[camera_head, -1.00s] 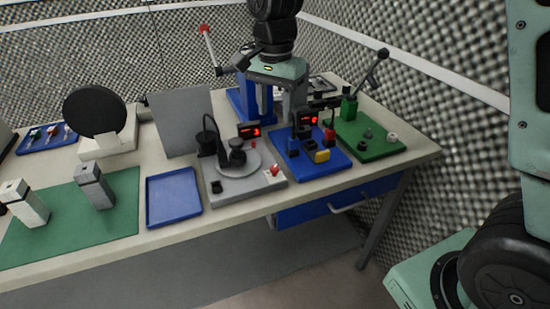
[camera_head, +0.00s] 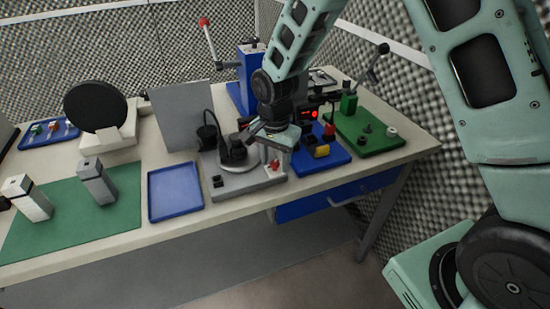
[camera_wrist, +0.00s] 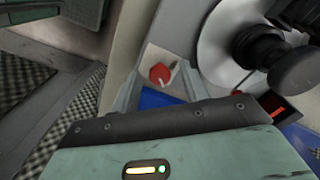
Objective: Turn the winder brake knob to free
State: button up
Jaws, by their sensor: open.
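The winder is a grey base (camera_head: 232,186) with a light round plate and a dark spool (camera_head: 233,150). A small red knob (camera_head: 274,164) sits on a pale panel at its front right corner. In the wrist view the red knob (camera_wrist: 160,74) lies between my fingers, with a pale mark at its side; any lettering is too small to read. My gripper (camera_head: 276,157) is open and points down over the knob, with a finger on either side. I cannot tell whether the fingers touch it. It also shows in the wrist view (camera_wrist: 158,82).
A blue base with coloured blocks (camera_head: 321,154) stands close on the right, then a green base with posts (camera_head: 372,135). An empty blue tray (camera_head: 175,193) lies left of the winder. A grey upright panel (camera_head: 180,116) stands behind. The table's front edge is near.

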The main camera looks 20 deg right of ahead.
grip_shut()
dwell(0.4)
jog(key=n, duration=0.4)
jog(key=shift+p, duration=0.35)
jog(key=n, duration=0.4)
jog(key=shift+n+p, duration=0.3)
jog(key=shift+p, duration=0.1)
jog(key=n+p, duration=0.1)
jog(key=n, duration=0.3)
jog(key=shift+n, duration=0.3)
jog(key=n+p, duration=0.1)
jog(key=n, duration=0.3)
jog(key=shift+a+n, duration=0.1)
jog(key=shift+n, duration=0.2)
